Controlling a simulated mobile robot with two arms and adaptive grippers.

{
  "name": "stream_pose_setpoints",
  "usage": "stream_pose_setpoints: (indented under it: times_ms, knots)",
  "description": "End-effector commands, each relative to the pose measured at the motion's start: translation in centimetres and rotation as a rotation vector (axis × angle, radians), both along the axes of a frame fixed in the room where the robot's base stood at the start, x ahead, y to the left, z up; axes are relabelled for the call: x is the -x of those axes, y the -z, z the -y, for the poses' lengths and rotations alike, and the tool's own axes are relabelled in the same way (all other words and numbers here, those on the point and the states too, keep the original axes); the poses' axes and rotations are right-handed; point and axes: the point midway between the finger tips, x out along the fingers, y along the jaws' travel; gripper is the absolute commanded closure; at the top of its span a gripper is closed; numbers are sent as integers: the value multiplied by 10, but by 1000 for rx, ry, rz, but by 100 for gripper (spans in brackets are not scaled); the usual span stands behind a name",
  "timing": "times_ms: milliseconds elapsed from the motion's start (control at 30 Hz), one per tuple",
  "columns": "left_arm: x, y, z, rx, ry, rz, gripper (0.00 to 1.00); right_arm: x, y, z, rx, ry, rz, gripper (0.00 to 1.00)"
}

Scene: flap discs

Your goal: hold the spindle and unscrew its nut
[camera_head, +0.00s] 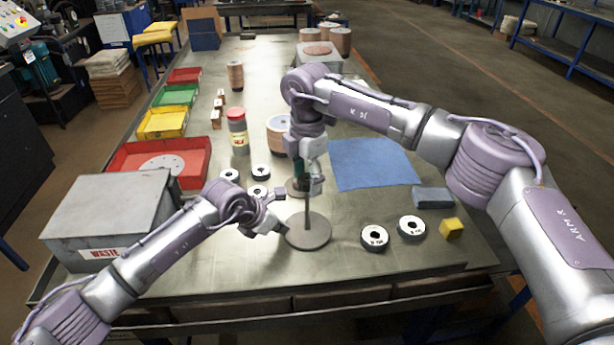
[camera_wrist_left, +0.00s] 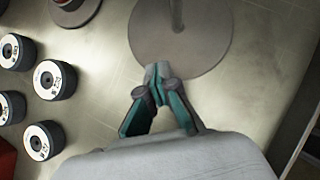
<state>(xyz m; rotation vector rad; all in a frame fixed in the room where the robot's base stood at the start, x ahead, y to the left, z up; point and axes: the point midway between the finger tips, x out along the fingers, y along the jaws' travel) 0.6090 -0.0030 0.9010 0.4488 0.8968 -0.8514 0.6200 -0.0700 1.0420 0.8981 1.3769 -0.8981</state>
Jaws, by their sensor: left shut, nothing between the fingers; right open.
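The spindle is a thin upright grey rod (camera_head: 307,208) on a round grey base (camera_head: 309,234). Its base also shows in the left wrist view (camera_wrist_left: 190,48), with the lower rod at the top edge. My left gripper (camera_head: 284,229) is shut and empty at the base's left edge, apart from the rod. Its fingertips meet in the left wrist view (camera_wrist_left: 158,72). My right gripper (camera_head: 308,184) is open, pointing down around the upper part of the rod. The nut is hidden or too small to make out there.
Several black-and-white discs lie left of the spindle, and two more (camera_head: 375,238) at its right. A grey waste box (camera_head: 105,210) stands at left.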

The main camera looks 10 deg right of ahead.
Motion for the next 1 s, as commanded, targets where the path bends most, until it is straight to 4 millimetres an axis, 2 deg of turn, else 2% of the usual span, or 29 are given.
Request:
stream_pose_setpoints:
  times_ms: [300, 500, 633, 1000]
  knots:
    - [1, 4, -1, -6, 0, -6, 100, 0, 1, 0, 0, 549, -1, 38]
    - [1, 4, -1, -6, 0, -6, 100, 0, 0, 0, 0, 830, 0, 38]
    - [1, 4, -1, -6, 0, -6, 100, 0, 0, 0, 0, 889, 0, 38]
    - [1, 4, -1, -6, 0, -6, 100, 0, -1, 0, 0, 888, 0, 38]
